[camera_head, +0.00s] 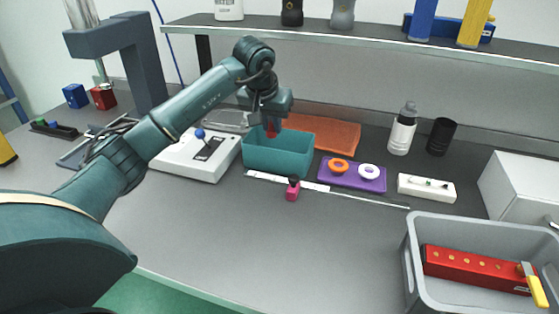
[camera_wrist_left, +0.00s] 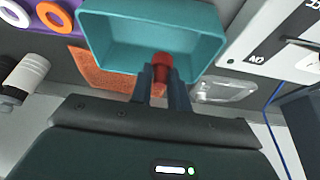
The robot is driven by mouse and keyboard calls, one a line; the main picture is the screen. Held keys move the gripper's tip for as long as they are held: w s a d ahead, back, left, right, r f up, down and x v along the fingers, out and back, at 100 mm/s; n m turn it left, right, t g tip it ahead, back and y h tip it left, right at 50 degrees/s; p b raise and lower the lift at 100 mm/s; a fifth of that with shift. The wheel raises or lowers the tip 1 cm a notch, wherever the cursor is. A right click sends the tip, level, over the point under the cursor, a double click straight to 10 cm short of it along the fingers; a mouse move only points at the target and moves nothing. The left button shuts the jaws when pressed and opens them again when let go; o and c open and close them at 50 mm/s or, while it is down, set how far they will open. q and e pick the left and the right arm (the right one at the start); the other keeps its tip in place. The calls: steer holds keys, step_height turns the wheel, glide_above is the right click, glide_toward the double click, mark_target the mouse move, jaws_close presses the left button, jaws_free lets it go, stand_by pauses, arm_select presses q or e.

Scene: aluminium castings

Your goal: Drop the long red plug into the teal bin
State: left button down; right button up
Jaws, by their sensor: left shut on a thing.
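The teal bin (camera_head: 278,152) stands on the bench in the middle of the head view, and it fills the top of the left wrist view (camera_wrist_left: 150,14). My left gripper (camera_head: 270,122) points down over the bin and is shut on the long red plug (camera_head: 271,131). In the left wrist view the red plug (camera_wrist_left: 162,66) sticks out past the fingertips (camera_wrist_left: 160,80), in front of the bin's opening. Most of the plug is hidden by the fingers. My right gripper is not in view.
A white box with a blue-knobbed lever (camera_head: 212,165) stands left of the bin. An orange mat (camera_head: 335,134) lies behind it. A purple tray (camera_head: 352,177) with two rings is to the right. A small pink object (camera_head: 292,190) stands in front. A grey crate (camera_head: 415,250) is at the lower right.

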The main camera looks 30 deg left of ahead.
arm_select(q)
steer(key=shift+f+b, duration=0.3)
steer(key=shift+f, duration=0.4)
steer(key=c, duration=1.3)
jaws_free()
steer(key=shift+o, duration=0.2)
steer(key=shift+r, duration=0.15)
steer(key=a+v, duration=0.1)
steer(key=v, duration=1.2)
steer(key=shift+d, duration=0.45)
